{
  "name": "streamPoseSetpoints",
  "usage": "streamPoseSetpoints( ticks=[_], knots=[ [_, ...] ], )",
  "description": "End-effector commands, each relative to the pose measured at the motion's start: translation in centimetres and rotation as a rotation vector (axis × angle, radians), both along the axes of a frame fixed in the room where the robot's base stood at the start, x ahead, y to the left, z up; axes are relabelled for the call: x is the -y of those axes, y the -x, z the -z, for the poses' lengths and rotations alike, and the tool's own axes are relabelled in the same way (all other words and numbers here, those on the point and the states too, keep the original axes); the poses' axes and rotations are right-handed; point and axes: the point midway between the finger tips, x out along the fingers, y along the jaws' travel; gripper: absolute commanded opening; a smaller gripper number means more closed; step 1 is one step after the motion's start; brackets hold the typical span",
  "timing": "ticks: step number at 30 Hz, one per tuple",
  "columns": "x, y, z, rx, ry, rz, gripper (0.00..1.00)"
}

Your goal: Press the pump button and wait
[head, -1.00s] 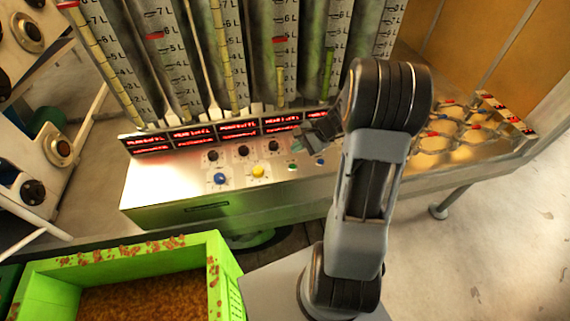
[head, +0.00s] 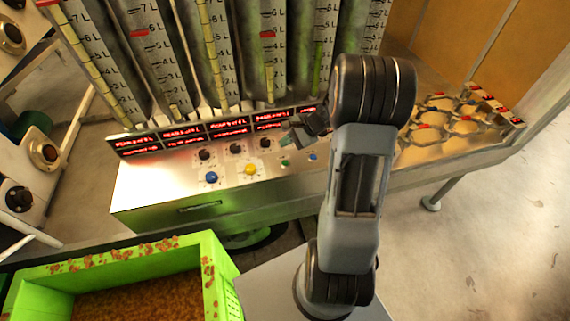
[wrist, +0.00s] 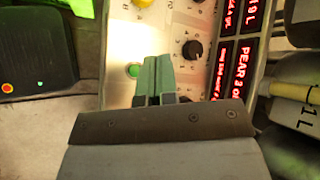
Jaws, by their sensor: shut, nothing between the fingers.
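The slanted metal control panel (head: 150,190) carries a row of coloured buttons: a blue button (head: 211,177), a yellow button (head: 250,169), a green button (head: 284,162) and a small blue one (head: 312,156). No readable label shows which is the pump button. My gripper (head: 290,141) is above the panel, over the green button's area. In the wrist view my shut, empty fingers (wrist: 157,78) are beside the green button (wrist: 133,71), which lies just left of the fingertips. I cannot tell whether they touch the panel.
Black knobs (head: 235,149) sit above the buttons, below red-lit displays (head: 220,127). Tall graduated tubes (head: 215,40) stand behind. A green crate (head: 215,265) of brown material is at front left. A metal tray with round wells (head: 463,127) lies to the right.

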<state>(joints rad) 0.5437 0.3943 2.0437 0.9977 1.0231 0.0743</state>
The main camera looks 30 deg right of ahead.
Motion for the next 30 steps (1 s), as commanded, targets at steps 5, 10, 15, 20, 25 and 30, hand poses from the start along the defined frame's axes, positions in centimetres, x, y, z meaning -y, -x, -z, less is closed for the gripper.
streamPoseSetpoints(
  ticks=[5,10,15,20,25,30],
  knots=[
    [0.0,0.0,2.4,-0.001,-0.001,0.000,0.00],
    [0.0,0.0,4.6,-0.001,-0.001,0.001,0.00],
    [0.0,0.0,6.6,-0.001,0.000,0.001,0.00],
    [0.0,0.0,7.3,0.000,0.000,0.000,0.00],
    [0.0,0.0,7.3,0.000,0.000,0.000,0.00],
    [0.0,0.0,7.3,0.000,0.000,0.000,0.00]
  ],
)
